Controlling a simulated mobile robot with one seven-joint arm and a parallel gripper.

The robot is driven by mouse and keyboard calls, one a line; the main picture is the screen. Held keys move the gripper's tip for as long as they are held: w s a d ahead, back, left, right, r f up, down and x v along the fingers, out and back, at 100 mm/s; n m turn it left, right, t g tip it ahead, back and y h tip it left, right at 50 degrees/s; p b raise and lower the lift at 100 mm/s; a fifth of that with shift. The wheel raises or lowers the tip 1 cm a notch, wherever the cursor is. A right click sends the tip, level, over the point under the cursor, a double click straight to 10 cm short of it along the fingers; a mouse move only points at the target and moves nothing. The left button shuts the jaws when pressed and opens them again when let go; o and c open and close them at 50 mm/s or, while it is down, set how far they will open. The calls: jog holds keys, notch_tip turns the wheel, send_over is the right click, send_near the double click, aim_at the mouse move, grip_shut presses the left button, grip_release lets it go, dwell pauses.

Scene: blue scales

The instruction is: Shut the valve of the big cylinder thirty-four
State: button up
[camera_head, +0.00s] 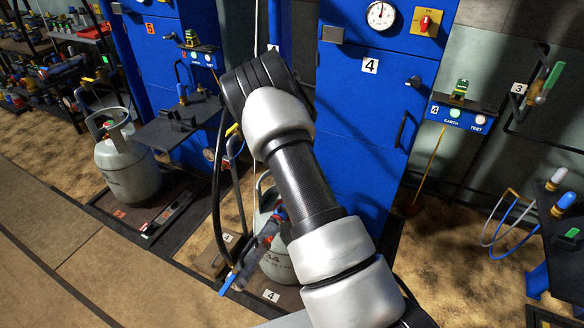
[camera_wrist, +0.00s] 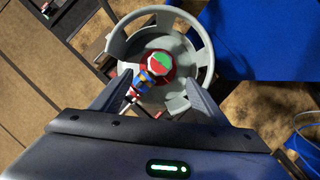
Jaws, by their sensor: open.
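The big grey cylinder (camera_head: 281,271), marked 34, stands on the low platform of station 4 in the head view, partly hidden by my arm. In the wrist view I look down on it, with its round collar (camera_wrist: 208,50) around the top. Its valve (camera_wrist: 160,66), a red knob with a green and red top, sits inside the collar. A blue, red and yellow hose fitting (camera_wrist: 143,83) is beside the valve. My gripper (camera_wrist: 159,80) is open, with one finger on each side of the valve and apparently nothing between them.
Blue cabinet 4 (camera_head: 365,100) stands behind the cylinder. A black hose (camera_head: 217,190) hangs left of my arm. Another grey cylinder (camera_head: 129,165) stands at station 5 on the left. A bench with hoses (camera_head: 560,235) is at the right. The front-left floor is clear.

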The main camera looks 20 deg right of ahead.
jog(key=p+v, duration=0.1)
jog(key=v, duration=0.5)
jog(key=shift+r, duration=0.15)
jog(key=shift+s, duration=0.15)
